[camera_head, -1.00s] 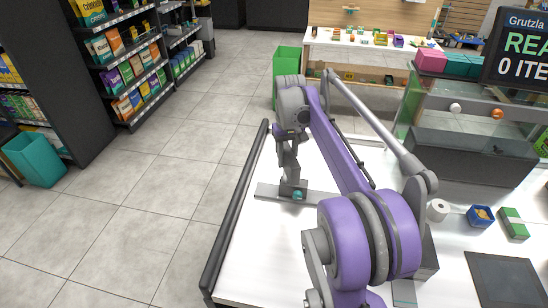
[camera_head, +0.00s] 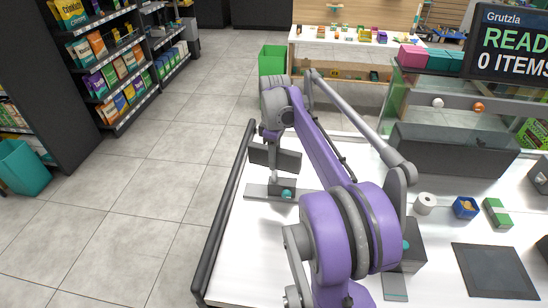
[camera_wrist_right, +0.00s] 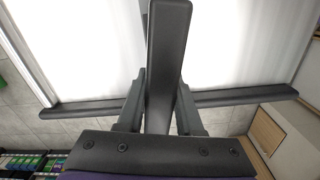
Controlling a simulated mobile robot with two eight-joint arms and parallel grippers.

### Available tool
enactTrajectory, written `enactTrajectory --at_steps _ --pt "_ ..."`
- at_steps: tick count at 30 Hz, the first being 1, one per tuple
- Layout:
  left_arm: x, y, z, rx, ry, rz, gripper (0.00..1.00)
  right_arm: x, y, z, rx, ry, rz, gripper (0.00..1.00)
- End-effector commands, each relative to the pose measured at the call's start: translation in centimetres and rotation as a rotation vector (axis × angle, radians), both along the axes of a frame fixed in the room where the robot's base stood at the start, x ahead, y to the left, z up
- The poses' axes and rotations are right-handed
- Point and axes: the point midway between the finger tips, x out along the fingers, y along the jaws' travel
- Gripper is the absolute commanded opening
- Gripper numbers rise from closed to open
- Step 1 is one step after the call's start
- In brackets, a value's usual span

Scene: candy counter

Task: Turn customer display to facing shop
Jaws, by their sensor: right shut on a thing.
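The customer display (camera_head: 282,160) is a small dark panel on a short grey post and flat plate (camera_head: 262,191) near the counter's left edge. Its broad plain side is turned toward the head camera at a slant; I cannot tell whether this is its screen. My right gripper (camera_head: 270,136) is at the panel's top, partly hidden by its own wrist. In the right wrist view the panel (camera_wrist_right: 168,50) shows as a long dark bar running between the two fingers (camera_wrist_right: 160,105), and the gripper is shut on it. My left gripper is out of view.
A dark rail (camera_head: 226,215) runs along the white counter's (camera_head: 255,250) left edge. A large screen (camera_head: 515,45) reading "READY 0 ITEMS" is at the upper right. A paper roll (camera_head: 425,204), blue box (camera_head: 465,207) and dark mat (camera_head: 494,271) lie right of my arm.

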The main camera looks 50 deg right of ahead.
Motion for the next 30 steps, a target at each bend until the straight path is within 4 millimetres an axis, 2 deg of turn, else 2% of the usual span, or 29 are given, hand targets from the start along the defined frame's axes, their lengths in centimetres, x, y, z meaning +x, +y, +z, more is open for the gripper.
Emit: enactTrajectory --at_steps 12,29,30 --pt "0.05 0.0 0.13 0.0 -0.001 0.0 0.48 0.03 0.0 0.01 0.0 0.0 0.189 0.0" --pt "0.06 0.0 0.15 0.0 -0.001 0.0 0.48 0.03 0.01 0.01 0.0 0.0 0.217 0.0" --pt "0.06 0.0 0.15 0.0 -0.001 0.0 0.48 0.02 0.01 0.01 0.0 0.0 0.217 0.42"
